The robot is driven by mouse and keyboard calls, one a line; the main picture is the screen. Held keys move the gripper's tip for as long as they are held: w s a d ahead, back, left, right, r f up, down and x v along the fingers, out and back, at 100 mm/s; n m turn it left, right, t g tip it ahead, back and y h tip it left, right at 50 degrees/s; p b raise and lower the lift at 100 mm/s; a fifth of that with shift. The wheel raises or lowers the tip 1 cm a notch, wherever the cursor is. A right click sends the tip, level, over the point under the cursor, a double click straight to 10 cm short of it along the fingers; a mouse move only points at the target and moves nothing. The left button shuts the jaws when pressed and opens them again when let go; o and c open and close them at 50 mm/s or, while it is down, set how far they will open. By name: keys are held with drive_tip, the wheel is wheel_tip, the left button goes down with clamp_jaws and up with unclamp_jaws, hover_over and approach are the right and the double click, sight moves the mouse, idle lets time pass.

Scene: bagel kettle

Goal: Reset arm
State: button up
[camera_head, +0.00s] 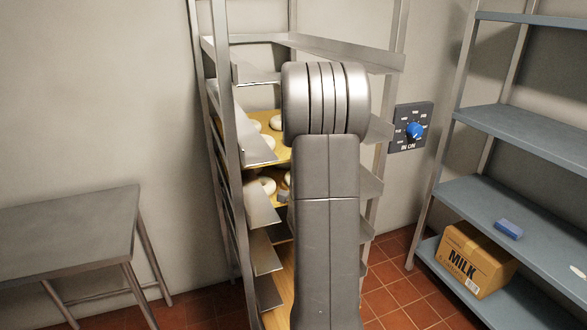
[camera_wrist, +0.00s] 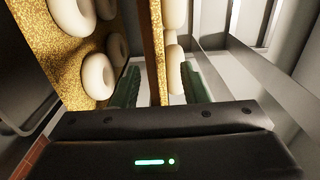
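In the head view, my arm (camera_head: 326,190) reaches up in front of a metal rack (camera_head: 228,120) and hides much of it. My gripper is mostly hidden there behind the arm. In the wrist view, my gripper (camera_wrist: 159,70) has two green fingers spread apart, with the edge of a yellow bagel board (camera_wrist: 153,45) between them. Gaps show beside the board, so it looks open. Whether a finger touches the board is unclear. Pale bagels (camera_wrist: 98,74) lie on a second yellow board (camera_wrist: 60,45) to the left.
The rack holds bagel boards on its slanted side rails (camera_head: 262,200). A metal table (camera_head: 70,235) stands left. A blue-knob dial (camera_head: 414,131) is on the wall. Blue-grey shelves (camera_head: 520,135) at right carry a milk box (camera_head: 475,262) and blue block (camera_head: 509,229).

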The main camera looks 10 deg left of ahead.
idle(0.4)
drive_tip(key=shift+p+x, duration=1.35)
drive_tip(key=shift+x, duration=2.1)
drive_tip(key=shift+s+d, duration=0.1)
drive_tip(key=shift+s, duration=0.05)
